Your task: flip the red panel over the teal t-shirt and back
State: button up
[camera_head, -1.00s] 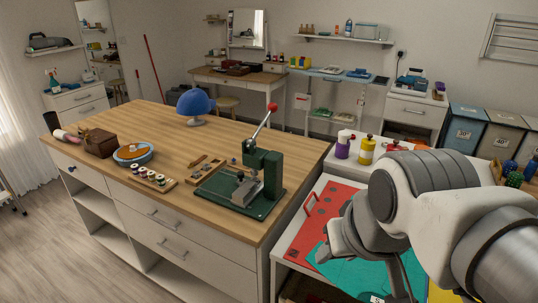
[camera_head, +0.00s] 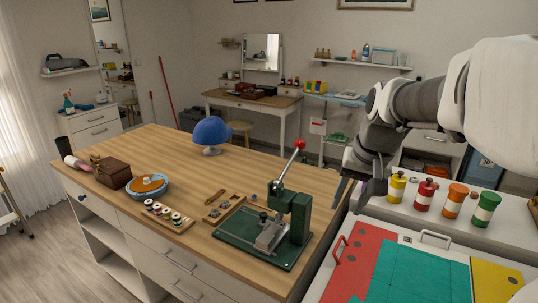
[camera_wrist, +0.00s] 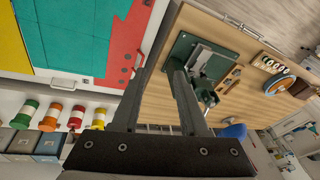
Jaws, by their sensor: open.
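The red panel (camera_head: 362,258) lies flat at the left of the teal t-shirt (camera_head: 415,275) on the white folding surface. A red handle (camera_head: 340,249) stands at its left edge. In the wrist view the red panel (camera_wrist: 124,42) and teal t-shirt (camera_wrist: 72,35) show at upper left, the red handle near the left finger. My gripper (camera_wrist: 160,72) is open and empty, between the folding surface and the wooden bench in that view. In the head view my gripper (camera_head: 362,192) hangs above the bench's right edge, apart from the panel. The t-shirt's front edge is cut off.
A yellow panel (camera_head: 495,282) lies right of the teal. Several coloured bottles (camera_head: 452,202) stand behind the folding surface. A green press (camera_head: 285,222) with a raised red-knobbed lever stands on the wooden bench (camera_head: 180,150) close to my gripper.

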jog(key=w+d+f+m+g, duration=0.1)
jog(key=w+d+f, duration=0.2)
jog(key=w, duration=0.2)
jog(key=w+d+f+m, duration=0.1)
jog(key=w+d+f, duration=0.1)
jog(key=w, duration=0.2)
jog(key=m+y+p, duration=0.1)
jog(key=p, duration=0.1)
send_near(336, 248)
jog(key=shift+g, duration=0.4)
jog(key=f, duration=0.2)
jog(key=w+f, duration=0.1)
jog(key=f, duration=0.2)
jog(key=a+f, duration=0.1)
jog(key=f, duration=0.1)
jog(key=shift+w+a+f, duration=0.1)
jog(key=shift+w+f, duration=0.1)
jog(key=shift+w, duration=0.05)
grip_shut()
dwell(0.4)
